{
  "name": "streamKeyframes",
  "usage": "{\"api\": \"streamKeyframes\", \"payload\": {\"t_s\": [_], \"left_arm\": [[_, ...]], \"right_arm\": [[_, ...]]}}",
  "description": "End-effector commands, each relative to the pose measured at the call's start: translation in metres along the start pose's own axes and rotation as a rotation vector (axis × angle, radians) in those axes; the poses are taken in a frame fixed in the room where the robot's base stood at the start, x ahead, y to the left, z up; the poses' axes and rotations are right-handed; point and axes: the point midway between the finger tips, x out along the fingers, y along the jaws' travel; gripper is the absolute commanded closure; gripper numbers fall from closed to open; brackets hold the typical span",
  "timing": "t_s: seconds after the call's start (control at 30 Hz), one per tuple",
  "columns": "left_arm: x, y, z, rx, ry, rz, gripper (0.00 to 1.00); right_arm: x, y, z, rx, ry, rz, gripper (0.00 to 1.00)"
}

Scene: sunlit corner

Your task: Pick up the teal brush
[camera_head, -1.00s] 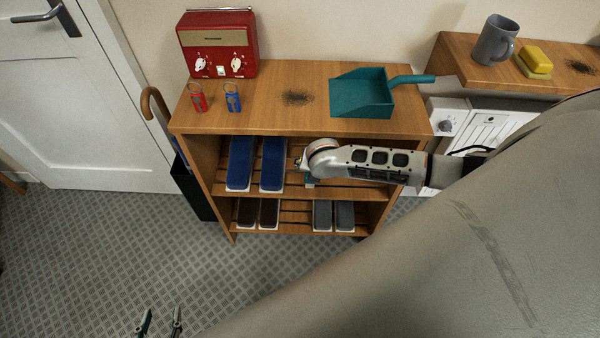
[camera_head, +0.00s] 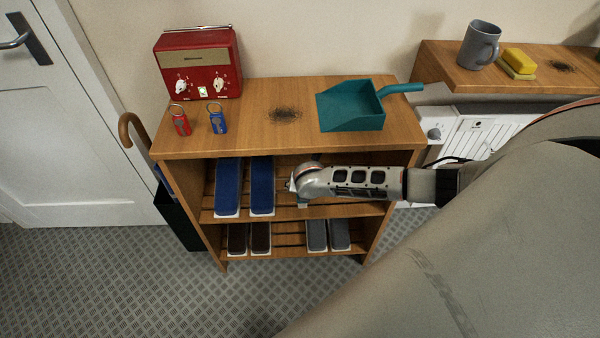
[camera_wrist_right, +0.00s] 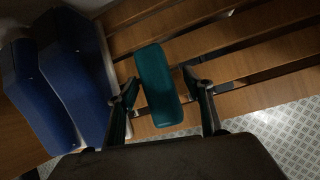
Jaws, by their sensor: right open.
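The teal brush (camera_wrist_right: 158,88) lies on the slats of the shoe rack's upper shelf, as the right wrist view shows. My right gripper (camera_wrist_right: 161,82) is open, with one finger on each side of the brush; I cannot tell whether either finger touches it. In the head view my right arm reaches in from the right to the upper shelf, and its wrist hides the brush. A teal dustpan (camera_head: 352,106) lies on the rack's top, its handle pointing right. My left gripper is out of view.
Blue shoes (camera_head: 262,186) stand left of my right gripper on the same shelf. Dark and grey shoes (camera_head: 316,235) are on the shelf below. The wooden top (camera_head: 255,140) above holds a red radio (camera_head: 197,65), two key tags and a dark smudge.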

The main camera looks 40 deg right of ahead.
Motion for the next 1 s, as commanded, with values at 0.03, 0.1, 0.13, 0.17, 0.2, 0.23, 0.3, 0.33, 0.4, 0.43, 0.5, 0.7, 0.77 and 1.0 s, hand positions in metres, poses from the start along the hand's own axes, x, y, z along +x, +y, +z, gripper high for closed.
{"api": "streamKeyframes", "payload": {"t_s": [0.03, 0.1, 0.13, 0.17, 0.2, 0.23, 0.3, 0.33, 0.4, 0.43, 0.5, 0.7, 0.77, 1.0], "left_arm": [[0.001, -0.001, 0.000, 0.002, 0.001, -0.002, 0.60], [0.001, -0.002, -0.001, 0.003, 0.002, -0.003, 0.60], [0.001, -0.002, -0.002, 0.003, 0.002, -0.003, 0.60], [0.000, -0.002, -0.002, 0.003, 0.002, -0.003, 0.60], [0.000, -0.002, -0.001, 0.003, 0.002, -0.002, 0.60], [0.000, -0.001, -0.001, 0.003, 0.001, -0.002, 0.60], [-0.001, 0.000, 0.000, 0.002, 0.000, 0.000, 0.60], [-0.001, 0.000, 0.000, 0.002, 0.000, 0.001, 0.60], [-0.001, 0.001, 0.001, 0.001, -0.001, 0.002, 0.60], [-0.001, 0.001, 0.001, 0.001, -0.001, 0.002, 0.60], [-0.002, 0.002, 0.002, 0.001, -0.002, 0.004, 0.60], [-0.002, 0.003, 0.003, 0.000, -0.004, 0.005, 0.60], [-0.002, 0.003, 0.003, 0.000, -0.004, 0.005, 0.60], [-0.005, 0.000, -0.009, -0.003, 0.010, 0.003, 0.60]], "right_arm": [[0.002, 0.000, -0.001, 0.000, 0.001, 0.000, 0.49], [0.001, 0.001, 0.001, 0.000, -0.001, 0.002, 0.49], [0.001, 0.001, 0.001, 0.000, -0.001, 0.002, 0.49], [0.001, 0.001, 0.001, 0.000, -0.001, 0.002, 0.49], [0.001, 0.001, 0.001, 0.000, -0.001, 0.002, 0.49], [0.001, 0.001, 0.002, 0.000, -0.001, 0.002, 0.49], [0.001, 0.001, 0.001, 0.001, -0.001, 0.002, 0.65], [0.001, 0.001, 0.001, 0.001, -0.001, 0.002, 0.72], [0.001, 0.001, 0.001, 0.001, -0.001, 0.002, 0.91], [0.001, 0.001, 0.001, 0.001, -0.001, 0.002, 0.95], [0.001, 0.001, 0.001, 0.001, -0.001, 0.002, 0.95], [0.001, 0.001, 0.001, 0.001, -0.001, 0.002, 0.95], [0.000, 0.001, 0.002, 0.001, -0.001, 0.002, 0.95], [-0.016, 0.005, 0.013, 0.003, -0.004, 0.006, 0.95]]}}
